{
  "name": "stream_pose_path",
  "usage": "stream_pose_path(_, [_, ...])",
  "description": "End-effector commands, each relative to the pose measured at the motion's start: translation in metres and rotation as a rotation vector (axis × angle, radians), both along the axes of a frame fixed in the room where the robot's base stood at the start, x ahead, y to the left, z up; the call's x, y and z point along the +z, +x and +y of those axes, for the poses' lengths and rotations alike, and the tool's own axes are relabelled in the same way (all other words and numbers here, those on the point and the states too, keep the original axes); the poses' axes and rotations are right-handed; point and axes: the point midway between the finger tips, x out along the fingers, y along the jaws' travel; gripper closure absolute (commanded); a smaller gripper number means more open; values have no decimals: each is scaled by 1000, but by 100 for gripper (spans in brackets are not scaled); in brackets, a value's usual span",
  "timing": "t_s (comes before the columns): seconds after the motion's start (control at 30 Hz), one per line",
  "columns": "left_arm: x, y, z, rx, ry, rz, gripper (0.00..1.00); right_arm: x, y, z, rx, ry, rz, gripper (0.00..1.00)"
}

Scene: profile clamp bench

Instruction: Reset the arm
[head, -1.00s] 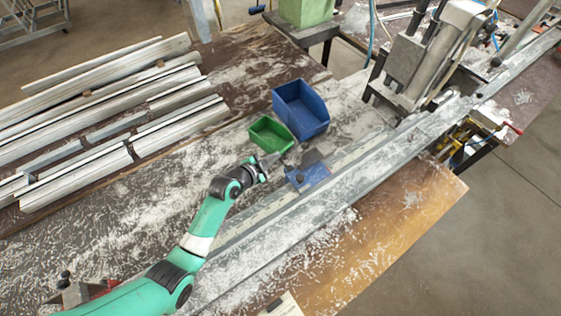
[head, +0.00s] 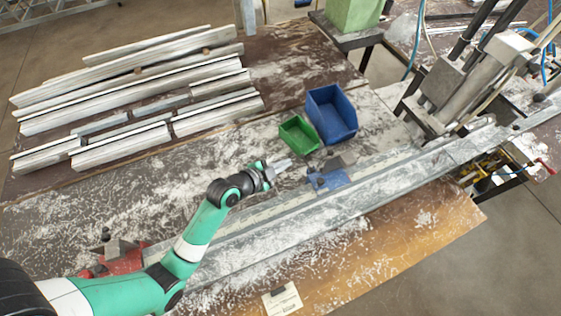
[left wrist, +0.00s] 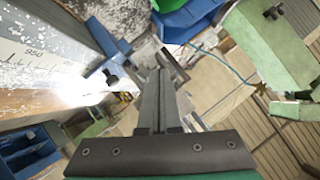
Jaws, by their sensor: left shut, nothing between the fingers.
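My left gripper (head: 283,165) is shut and empty in the head view, held over the bench just left of the blue clamp block (head: 328,179) and below the green bin (head: 299,134). In the left wrist view its two fingers (left wrist: 160,82) lie together, pointing up the picture. The blue clamp also shows there (left wrist: 106,68), to the left of the fingers, with a dark knob. My left arm reaches in from the lower left of the head view. My right gripper is not in view.
A blue bin (head: 330,114) stands behind the green bin. A long metal rail (head: 390,182) runs diagonally along the bench to a machine (head: 470,85). Several pale profiles (head: 130,95) lie at the upper left. A red clamp (head: 118,262) sits near my arm. Shavings cover the bench.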

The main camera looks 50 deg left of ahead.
Motion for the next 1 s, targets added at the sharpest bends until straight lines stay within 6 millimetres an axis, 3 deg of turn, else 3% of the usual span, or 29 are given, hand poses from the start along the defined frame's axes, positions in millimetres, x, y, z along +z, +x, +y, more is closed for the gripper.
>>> stream_pose_path(0.2, [8,-15,0,0,-1,0,100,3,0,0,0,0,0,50])
stream_pose_path(0.8, [8,-14,-3,-8,-1,-1,100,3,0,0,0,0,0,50])
stream_pose_path(0.87, [16,-7,-9,-23,5,-16,100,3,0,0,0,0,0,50])
stream_pose_path(0.93, [38,10,-17,-50,17,-61,100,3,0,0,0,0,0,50])
stream_pose_path(1.0, [76,32,-28,-83,38,-137,100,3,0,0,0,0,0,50])
